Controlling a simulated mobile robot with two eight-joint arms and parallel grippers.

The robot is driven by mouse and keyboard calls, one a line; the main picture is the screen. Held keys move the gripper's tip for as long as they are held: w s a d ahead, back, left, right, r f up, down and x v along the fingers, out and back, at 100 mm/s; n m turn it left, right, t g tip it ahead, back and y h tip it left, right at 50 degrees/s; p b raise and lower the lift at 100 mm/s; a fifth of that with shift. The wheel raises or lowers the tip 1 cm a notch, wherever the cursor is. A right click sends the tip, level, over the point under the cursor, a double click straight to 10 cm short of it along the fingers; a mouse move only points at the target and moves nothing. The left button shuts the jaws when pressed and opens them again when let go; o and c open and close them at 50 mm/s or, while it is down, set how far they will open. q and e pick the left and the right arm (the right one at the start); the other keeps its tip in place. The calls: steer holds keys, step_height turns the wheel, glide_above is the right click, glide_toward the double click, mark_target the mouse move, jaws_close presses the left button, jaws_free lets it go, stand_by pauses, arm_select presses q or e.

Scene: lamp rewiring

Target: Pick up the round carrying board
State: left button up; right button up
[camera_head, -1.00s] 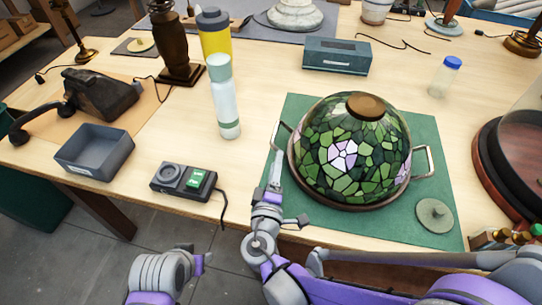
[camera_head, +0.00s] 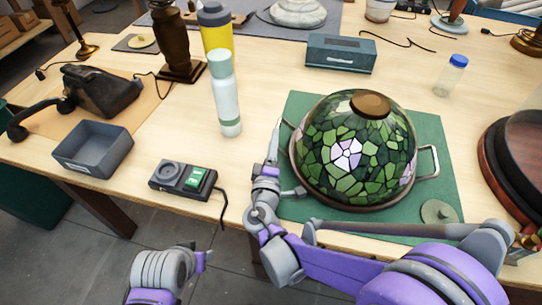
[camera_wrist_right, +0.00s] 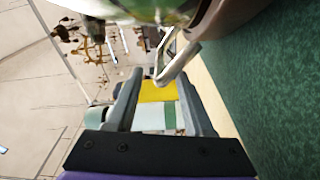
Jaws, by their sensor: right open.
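The round carrying board (camera_head: 330,203) lies on a green mat. Its rim shows around the base of a green stained-glass lampshade (camera_head: 345,150) with a pinkish-white flower. One board handle (camera_head: 435,163) stands out at the right; the left handle is partly hidden behind my right gripper. My right gripper (camera_head: 275,137) is at the board's left side, by that handle. In the right wrist view, the gripper (camera_wrist_right: 158,95) is open, and the metal handle (camera_wrist_right: 178,65) shows between or just beyond its fingertips; contact is unclear. Only a left arm link shows at the lower left, without its fingers.
A pale green bottle (camera_head: 226,95) and a yellow bottle (camera_head: 217,35) stand beyond the gripper. A control box with a green switch (camera_head: 195,178) lies left, its cable near my arm. A round lid (camera_head: 438,212) lies on the mat (camera_head: 300,103). A glass-covered round base (camera_head: 497,160) stands right.

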steer(key=shift+w+d+r, duration=0.1)
steer(key=shift+w+d, duration=0.05)
steer(key=shift+w, duration=0.85)
steer(key=shift+w+d, duration=0.1)
steer(key=shift+w, duration=0.9)
jaws_close()
